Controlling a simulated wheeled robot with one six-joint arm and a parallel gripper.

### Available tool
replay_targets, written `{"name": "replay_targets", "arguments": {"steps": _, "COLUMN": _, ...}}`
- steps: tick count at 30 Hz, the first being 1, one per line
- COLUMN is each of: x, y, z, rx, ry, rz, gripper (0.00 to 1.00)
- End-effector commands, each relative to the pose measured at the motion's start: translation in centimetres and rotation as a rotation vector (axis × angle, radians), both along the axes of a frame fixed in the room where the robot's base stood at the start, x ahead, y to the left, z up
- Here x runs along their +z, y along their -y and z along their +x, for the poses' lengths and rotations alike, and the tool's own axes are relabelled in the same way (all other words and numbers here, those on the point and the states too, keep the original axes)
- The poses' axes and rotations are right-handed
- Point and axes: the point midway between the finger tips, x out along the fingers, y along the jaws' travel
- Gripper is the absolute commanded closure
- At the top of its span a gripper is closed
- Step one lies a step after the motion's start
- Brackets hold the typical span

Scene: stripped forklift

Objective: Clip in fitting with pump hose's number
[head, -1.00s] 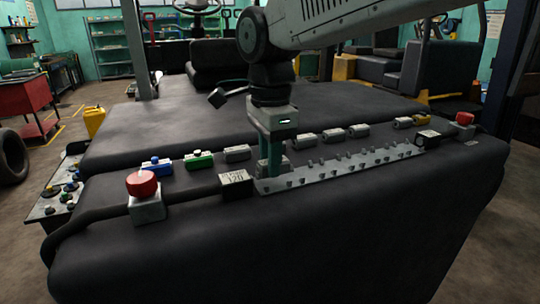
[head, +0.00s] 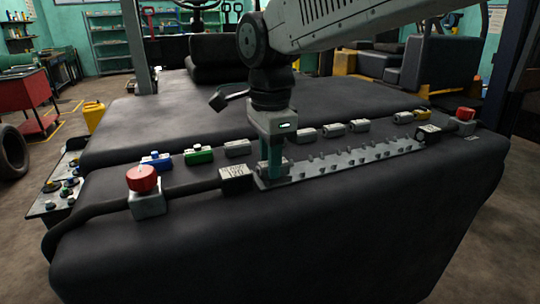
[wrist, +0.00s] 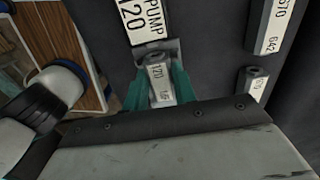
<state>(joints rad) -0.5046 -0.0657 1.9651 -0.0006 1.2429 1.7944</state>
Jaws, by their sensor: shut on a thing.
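The pump hose ends in a dark block (head: 236,177) with a white label; in the wrist view this label (wrist: 147,22) reads PUMP 120. My gripper (wrist: 160,92) is shut on a small grey fitting (wrist: 158,73) whose label shows 120 above a second number I cannot read surely. The held fitting sits just below the pump label in the wrist view. In the head view my gripper (head: 271,170) points down at the left end of the studded metal rail (head: 345,160), just right of the hose block. Whether the fitting touches the rail is hidden.
Other grey fittings (head: 332,128) stand behind the rail, with a green one (head: 199,155) and a blue one (head: 156,161) at left. Red knobs stand left (head: 142,180) and right (head: 465,114). Another labelled block (head: 428,132) is at the rail's right end.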

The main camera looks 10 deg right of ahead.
Motion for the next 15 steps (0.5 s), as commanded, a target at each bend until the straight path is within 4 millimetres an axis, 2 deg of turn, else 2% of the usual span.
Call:
{"name": "replay_targets", "arguments": {"steps": 9, "x": -0.29, "y": 0.00, "z": 0.00, "rx": 0.000, "ry": 0.000, "rz": 0.000, "gripper": 0.99}}
{"name": "replay_targets", "arguments": {"steps": 10, "x": -0.29, "y": 0.00, "z": 0.00, "rx": 0.000, "ry": 0.000, "rz": 0.000, "gripper": 0.65}}
{"name": "replay_targets", "arguments": {"steps": 12, "x": -0.28, "y": 0.00, "z": 0.00, "rx": 0.000, "ry": 0.001, "rz": 0.000, "gripper": 0.48}}
{"name": "replay_targets", "arguments": {"steps": 15, "x": -0.28, "y": 0.00, "z": 0.01, "rx": 0.000, "ry": 0.001, "rz": 0.000, "gripper": 0.48}}
